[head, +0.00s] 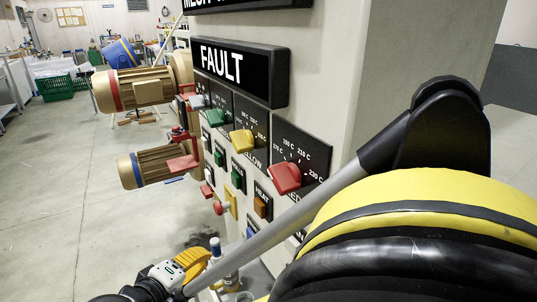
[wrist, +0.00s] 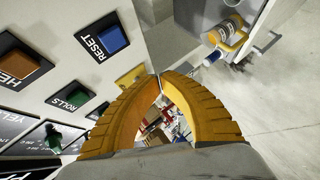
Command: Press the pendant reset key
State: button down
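The reset key is a blue square button (wrist: 112,38) on a black plate marked RESET, at the upper left of the wrist view. In the head view a small blue button (head: 249,233) shows low on the panel, partly behind my arm. My gripper (wrist: 160,77) has yellow ribbed fingers whose tips meet, with nothing seen between them. In the wrist view the tips lie right of and below the key, apart from it in the picture; their distance from the panel is hard to tell. In the head view my gripper (head: 190,262) is at the lower middle, beside the panel's lower part.
The panel also carries an orange HEAT button (wrist: 17,63), a green ROLLS button (wrist: 74,99), a yellow plate (wrist: 130,76) and a red knob (head: 286,178). Open floor (head: 70,170) lies left.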

aim_at(251, 238)
jog(key=shift+s+a+r, duration=0.1)
jog(key=shift+s+a, duration=0.05)
jog(key=shift+s, duration=0.05)
jog(key=w+d, duration=0.4)
jog(key=d, duration=0.3)
jog(key=shift+w+d, duration=0.25)
jog(key=shift+w, duration=0.1)
jog(key=shift+w+d, duration=0.1)
jog(key=shift+d, duration=0.05)
dwell(1.4)
jog(key=shift+w+d, duration=0.1)
jog(key=shift+d, duration=0.1)
jog(key=shift+w+d, duration=0.2)
jog(key=shift+d, duration=0.15)
dwell(0.7)
dwell(0.4)
jog(key=shift+s+a, duration=0.4)
jog(key=shift+a, duration=0.3)
